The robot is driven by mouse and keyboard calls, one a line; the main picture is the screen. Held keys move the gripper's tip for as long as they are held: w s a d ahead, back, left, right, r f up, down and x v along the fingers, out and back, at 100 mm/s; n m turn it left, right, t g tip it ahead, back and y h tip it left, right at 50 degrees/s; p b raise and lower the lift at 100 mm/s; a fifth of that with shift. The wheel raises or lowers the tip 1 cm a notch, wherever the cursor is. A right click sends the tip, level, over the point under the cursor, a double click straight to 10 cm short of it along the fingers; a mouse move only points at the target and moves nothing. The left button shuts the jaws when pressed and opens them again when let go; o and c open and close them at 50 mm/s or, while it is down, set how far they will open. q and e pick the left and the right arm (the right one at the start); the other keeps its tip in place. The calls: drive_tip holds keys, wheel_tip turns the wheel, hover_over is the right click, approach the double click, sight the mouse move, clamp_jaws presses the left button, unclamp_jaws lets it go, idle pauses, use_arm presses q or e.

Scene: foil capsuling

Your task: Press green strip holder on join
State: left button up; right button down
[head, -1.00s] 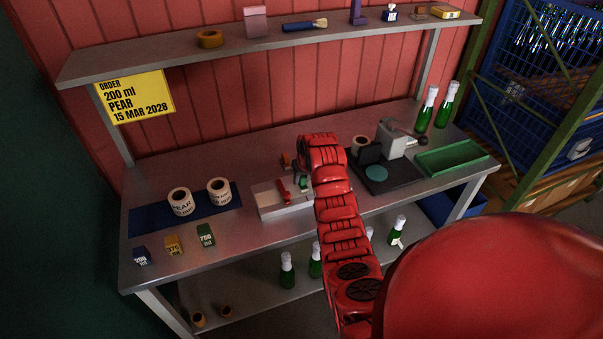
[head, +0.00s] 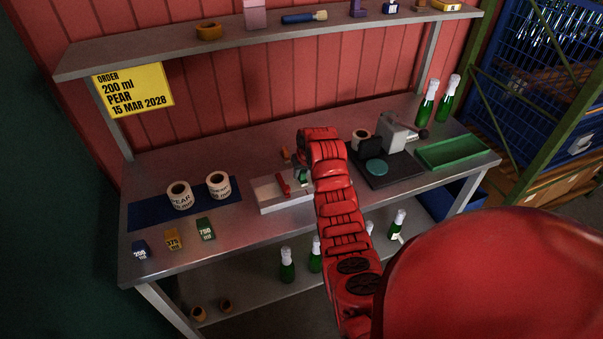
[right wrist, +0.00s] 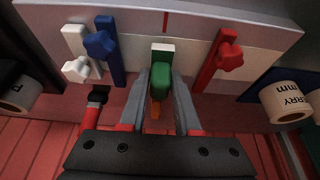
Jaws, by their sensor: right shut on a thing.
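The green strip holder (right wrist: 160,82) is between the fingers of my right gripper (right wrist: 160,100), which is shut on it. A white end piece (right wrist: 162,47) shows at its far end, over the edge of the white block (right wrist: 262,40). I cannot tell whether the holder touches the block. A thin red line (right wrist: 166,20) marks the block, roughly in line with the holder. In the head view the green holder (head: 302,176) shows small at the block's (head: 270,204) right end, with my red right arm beside it. My left gripper is not in view.
A red clamp (right wrist: 226,60), a blue clamp (right wrist: 108,48) and a white clamp (right wrist: 80,55) with knobs sit on the block. Label rolls (head: 179,196) stand on a blue mat (head: 145,217) at left. A dark press base (head: 395,172) stands at right.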

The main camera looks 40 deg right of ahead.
drive_tip(key=shift+f+b, duration=0.45)
drive_tip(key=shift+f, duration=0.15)
idle(0.7)
drive_tip(key=shift+r, duration=0.1)
drive_tip(key=shift+r, duration=3.45)
drive_tip(key=shift+s+f, duration=0.1)
drive_tip(key=shift+f, duration=0.05)
